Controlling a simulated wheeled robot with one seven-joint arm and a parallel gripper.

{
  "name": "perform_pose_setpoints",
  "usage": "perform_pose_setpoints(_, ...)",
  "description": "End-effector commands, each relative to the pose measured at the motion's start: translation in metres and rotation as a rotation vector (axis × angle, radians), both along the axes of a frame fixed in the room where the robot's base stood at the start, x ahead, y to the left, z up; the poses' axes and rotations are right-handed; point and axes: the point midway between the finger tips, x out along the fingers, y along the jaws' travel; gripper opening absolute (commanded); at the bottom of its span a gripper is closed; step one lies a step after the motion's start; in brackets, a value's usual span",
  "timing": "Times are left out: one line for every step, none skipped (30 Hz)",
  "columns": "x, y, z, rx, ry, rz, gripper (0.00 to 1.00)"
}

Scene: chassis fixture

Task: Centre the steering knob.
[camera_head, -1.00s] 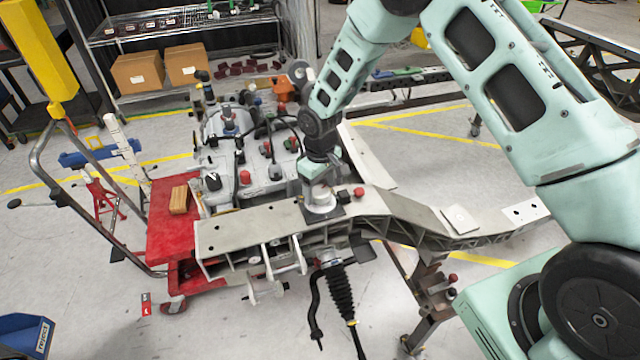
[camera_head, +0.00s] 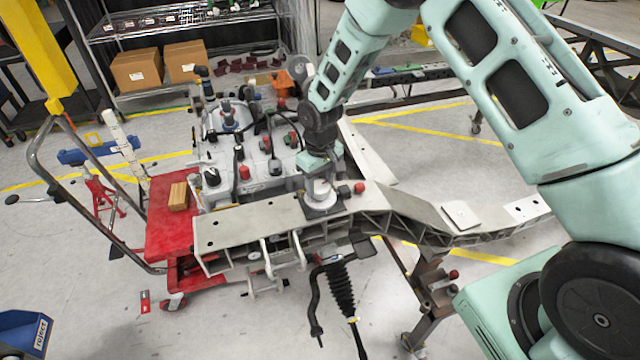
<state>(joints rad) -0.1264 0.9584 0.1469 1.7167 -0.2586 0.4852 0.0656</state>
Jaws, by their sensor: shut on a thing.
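The steering knob is a pale round piece (camera_head: 320,198) on a dark square plate on top of the grey chassis rail (camera_head: 258,222). My gripper (camera_head: 320,184) is directly above it, pointing down, with its fingers closed around the knob's upper part. The fingers and much of the knob's top are hidden by the wrist, so the knob's exact turn cannot be told. A black ribbed boot (camera_head: 340,288) and a bent black rod hang below the rail under the knob.
A small red knob (camera_head: 359,187) stands close to the right of my gripper. A grey engine assembly (camera_head: 240,150) with red caps lies behind the rail. A red cart (camera_head: 172,220) is at left with a wooden block (camera_head: 178,196).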

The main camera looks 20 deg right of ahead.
Motion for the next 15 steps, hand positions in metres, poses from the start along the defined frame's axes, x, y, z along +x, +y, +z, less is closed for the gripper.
perform_pose_setpoints(0.0, -0.0001, -0.0027, -0.002, -0.001, -0.036, 0.27)
perform_pose_setpoints(0.0, 0.0001, -0.003, -0.002, -0.001, -0.061, 0.27)
perform_pose_setpoints(-0.0001, 0.0002, -0.0032, -0.002, -0.001, -0.094, 0.27)
perform_pose_setpoints(0.0, 0.0002, -0.0032, -0.001, 0.0, -0.123, 0.27)
perform_pose_setpoints(0.0003, -0.0001, -0.003, -0.002, -0.002, -0.149, 0.27)
perform_pose_setpoints(0.0004, -0.0001, -0.0029, -0.002, -0.002, -0.189, 0.27)
perform_pose_setpoints(0.0003, 0.0002, -0.0029, -0.002, -0.002, -0.216, 0.27)
perform_pose_setpoints(0.0001, 0.0005, -0.0029, -0.001, -0.001, -0.245, 0.27)
perform_pose_setpoints(0.0001, -0.0001, -0.0029, -0.002, -0.001, -0.283, 0.27)
perform_pose_setpoints(0.0002, -0.0001, -0.0027, -0.002, -0.001, -0.312, 0.27)
perform_pose_setpoints(0.0002, 0.0001, -0.0025, -0.002, -0.001, -0.341, 0.27)
perform_pose_setpoints(0.0001, 0.0003, -0.0022, -0.001, -0.001, -0.379, 0.27)
perform_pose_setpoints(0.0002, 0.0001, -0.0021, -0.002, -0.002, -0.407, 0.27)
perform_pose_setpoints(0.0002, 0.0, -0.0021, -0.002, -0.001, -0.436, 0.27)
perform_pose_setpoints(0.0002, 0.0001, -0.0021, -0.001, -0.001, -0.474, 0.27)
